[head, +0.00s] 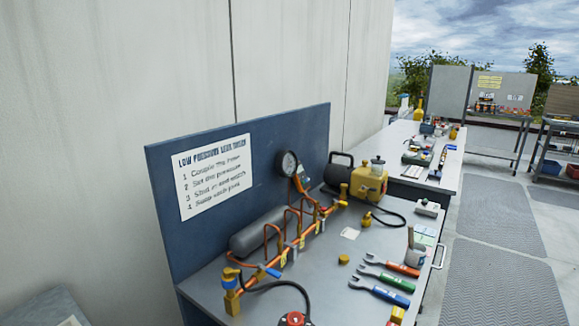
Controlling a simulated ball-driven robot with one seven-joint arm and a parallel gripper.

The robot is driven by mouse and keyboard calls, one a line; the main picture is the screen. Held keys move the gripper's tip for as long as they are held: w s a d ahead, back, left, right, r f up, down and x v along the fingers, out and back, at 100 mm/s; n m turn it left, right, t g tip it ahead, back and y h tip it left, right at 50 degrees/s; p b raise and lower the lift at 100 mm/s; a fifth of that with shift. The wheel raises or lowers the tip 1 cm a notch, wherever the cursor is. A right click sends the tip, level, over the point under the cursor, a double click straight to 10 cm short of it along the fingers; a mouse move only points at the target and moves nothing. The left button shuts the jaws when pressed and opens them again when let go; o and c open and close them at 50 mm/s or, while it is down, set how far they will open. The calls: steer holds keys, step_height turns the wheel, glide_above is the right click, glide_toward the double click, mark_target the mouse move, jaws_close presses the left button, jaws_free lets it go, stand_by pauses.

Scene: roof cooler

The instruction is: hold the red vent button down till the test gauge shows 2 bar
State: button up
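The round test gauge (288,164) has a dark rim and stands upright at the blue backboard, above the copper pipework. Its face is turned partly away, and its needle is too small to read. A red round piece (295,319) with a dark surround sits at the bottom edge of the view, at the front of the bench. It looks like the red vent button, but the frame cuts it off, so I cannot tell whether it is pressed. My gripper is not in view.
The grey bench (330,268) carries copper pipework with blue and yellow valves, a grey cylinder (262,232), and a yellow pump (368,183). Several open-ended spanners (392,265) lie at the right. A black hose curves near the red piece. Clear floor with grey mats (503,283) lies to the right.

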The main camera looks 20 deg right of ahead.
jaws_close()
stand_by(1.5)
